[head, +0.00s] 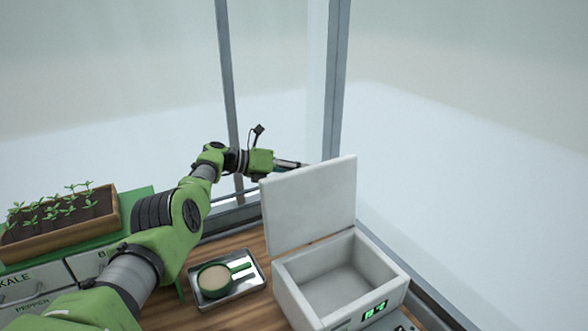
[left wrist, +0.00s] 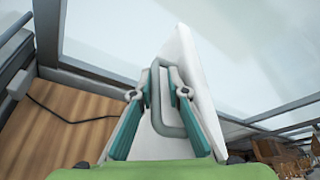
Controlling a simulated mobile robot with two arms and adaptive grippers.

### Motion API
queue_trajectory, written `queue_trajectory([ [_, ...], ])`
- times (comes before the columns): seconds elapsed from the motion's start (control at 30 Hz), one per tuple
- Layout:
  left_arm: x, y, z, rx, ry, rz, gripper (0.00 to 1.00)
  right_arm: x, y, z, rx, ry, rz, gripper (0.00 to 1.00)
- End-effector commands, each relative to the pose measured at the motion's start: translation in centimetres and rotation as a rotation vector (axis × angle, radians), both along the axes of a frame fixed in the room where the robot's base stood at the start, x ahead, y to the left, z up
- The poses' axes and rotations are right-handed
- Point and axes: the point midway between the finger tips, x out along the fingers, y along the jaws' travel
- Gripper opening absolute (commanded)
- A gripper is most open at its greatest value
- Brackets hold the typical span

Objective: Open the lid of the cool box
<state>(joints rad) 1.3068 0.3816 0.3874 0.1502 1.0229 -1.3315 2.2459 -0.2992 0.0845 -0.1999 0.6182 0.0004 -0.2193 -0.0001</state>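The white cool box (head: 292,298) stands on the wooden bench with its lid (head: 312,205) raised roughly upright at the back. Its inside shows and looks empty. My left gripper (head: 303,165) is at the upper left edge of the lid, on its rear side. In the left wrist view, its two teal fingers (left wrist: 160,85) lie on either side of a grey loop handle (left wrist: 158,115) on the white lid and appear closed on it. Exact finger contact is hard to see. My right gripper is in neither view.
A metal tray (head: 220,294) with a green-handled round scoop (head: 214,280) sits left of the box. A wooden seedling planter (head: 62,226) stands on a green-topped drawer unit at the far left. Window posts (head: 336,80) rise behind the bench.

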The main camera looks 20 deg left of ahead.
Motion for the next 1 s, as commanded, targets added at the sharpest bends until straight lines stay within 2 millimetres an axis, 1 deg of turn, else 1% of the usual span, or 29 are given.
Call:
queue_trajectory([
  [0.17,-0.4,0.7,0.2,-0.002,-0.003,0.001,0.15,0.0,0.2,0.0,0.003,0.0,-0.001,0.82],
  [0.43,-1.9,2.5,0.8,0.003,-0.002,0.001,0.15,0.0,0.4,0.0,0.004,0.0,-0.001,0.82],
  [0.5,-3.0,4.1,1.4,0.002,-0.002,0.005,0.15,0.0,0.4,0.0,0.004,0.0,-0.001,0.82],
  [0.7,-5.5,7.2,2.5,0.001,0.0,0.001,0.15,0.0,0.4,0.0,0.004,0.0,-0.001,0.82],
  [0.8,-6.2,8.2,2.8,0.0,0.002,0.001,0.15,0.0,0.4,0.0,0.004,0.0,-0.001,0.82],
  [1.0,-7.0,9.0,3.2,-0.001,0.003,-0.001,0.15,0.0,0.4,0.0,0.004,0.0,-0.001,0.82],
])
